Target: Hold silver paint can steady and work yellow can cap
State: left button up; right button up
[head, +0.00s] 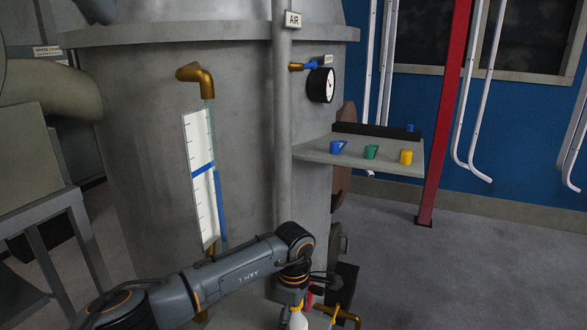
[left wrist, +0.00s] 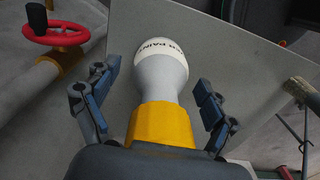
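A silver-grey can (left wrist: 160,78) with a tapered neck shows in the middle of the left wrist view. A white band with dark lettering that includes "PAINT" is at its far end, and a yellow cap-like part (left wrist: 162,124) is at the end nearest my wrist. My left gripper (left wrist: 152,82) is open, one finger on each side of the can, with visible gaps. In the head view my left gripper (head: 300,290) points down at the bottom edge, over a small white and yellow piece of the can (head: 298,320). My right gripper is not in view.
A large grey tank (head: 240,140) with a gauge (head: 321,85) stands behind my left arm. A grey shelf (head: 390,158) holds blue, green and yellow cups. A red post (head: 445,110) stands to the right. A red valve wheel (left wrist: 55,30) is left of the can.

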pick_arm(q)
jog(key=shift+w+r, duration=0.1)
jog(key=shift+r, duration=0.5)
notch_tip(320, 180, up, 11)
jog(key=shift+f, duration=0.1)
dwell(0.3)
